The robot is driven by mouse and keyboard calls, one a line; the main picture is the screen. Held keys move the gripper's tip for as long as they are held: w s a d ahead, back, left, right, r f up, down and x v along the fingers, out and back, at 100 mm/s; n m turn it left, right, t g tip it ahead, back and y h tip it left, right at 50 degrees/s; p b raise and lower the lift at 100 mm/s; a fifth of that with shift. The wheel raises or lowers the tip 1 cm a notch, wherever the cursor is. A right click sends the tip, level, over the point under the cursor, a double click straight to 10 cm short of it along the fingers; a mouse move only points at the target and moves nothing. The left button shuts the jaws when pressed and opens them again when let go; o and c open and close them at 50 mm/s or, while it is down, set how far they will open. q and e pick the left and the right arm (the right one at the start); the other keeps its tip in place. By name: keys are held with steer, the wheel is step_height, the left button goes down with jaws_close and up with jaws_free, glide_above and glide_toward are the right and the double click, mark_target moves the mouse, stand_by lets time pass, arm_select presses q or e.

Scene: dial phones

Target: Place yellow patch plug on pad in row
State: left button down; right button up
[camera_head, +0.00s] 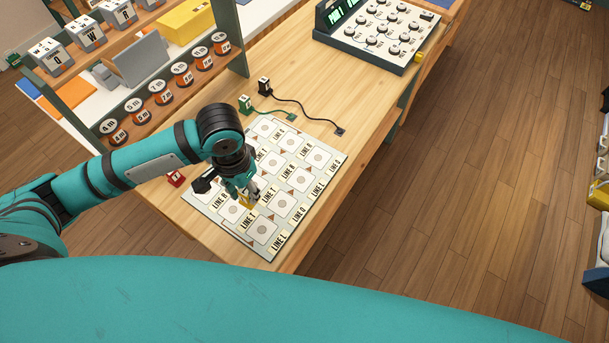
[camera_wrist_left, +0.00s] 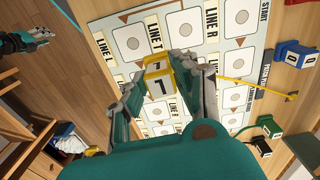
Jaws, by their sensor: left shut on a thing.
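The yellow patch plug (camera_wrist_left: 157,78), marked 7, sits between the fingers of my left gripper (camera_wrist_left: 162,72) in the left wrist view. In the head view my left gripper (camera_head: 244,203) is shut on the plug (camera_head: 245,200) over the front part of the white mat (camera_head: 269,254). The mat carries several square pads with grey discs and LINE labels. One pad (camera_head: 262,230) shows bare just in front of the plug. Whether the plug touches the mat, I cannot tell. In the left wrist view, my right gripper (camera_wrist_left: 28,40) is at the upper left, its fingertips small and unclear.
A green plug (camera_head: 245,104) and a black plug (camera_head: 264,86) with cords stand behind the mat. A red plug (camera_head: 175,179) is left of it. A blue plug (camera_wrist_left: 295,55) shows in the wrist view. A knobbed console (camera_head: 376,35) stands at the back.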

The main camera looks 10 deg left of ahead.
arm_select(q)
steer(key=shift+s+f, duration=0.2)
steer(key=shift+f, duration=0.35)
steer(key=shift+w+f, duration=0.15)
steer(key=shift+w, duration=0.05)
steer(key=w+d+p, duration=0.1)
steer(key=w+d, duration=0.2)
steer(key=w+d+f+p, duration=0.1)
steer(key=w+d, duration=0.2)
steer(key=w, duration=0.1)
steer(key=w+d+p, duration=0.1)
steer(key=w+d, duration=0.2)
steer(key=w, duration=0.1)
steer(key=shift+w+d+f, duration=0.15)
steer(key=shift+d+f, duration=0.05)
steer(key=shift+d, duration=0.05)
step_height(320, 180, down, 3)
steer(key=shift+w+d+f+p, duration=0.1)
steer(key=shift+w+d+p, duration=0.05)
steer(key=shift+p, duration=0.35)
steer(key=shift+f, duration=0.25)
steer(key=shift+f, duration=0.15)
steer(key=c, duration=1)
jaws_free()
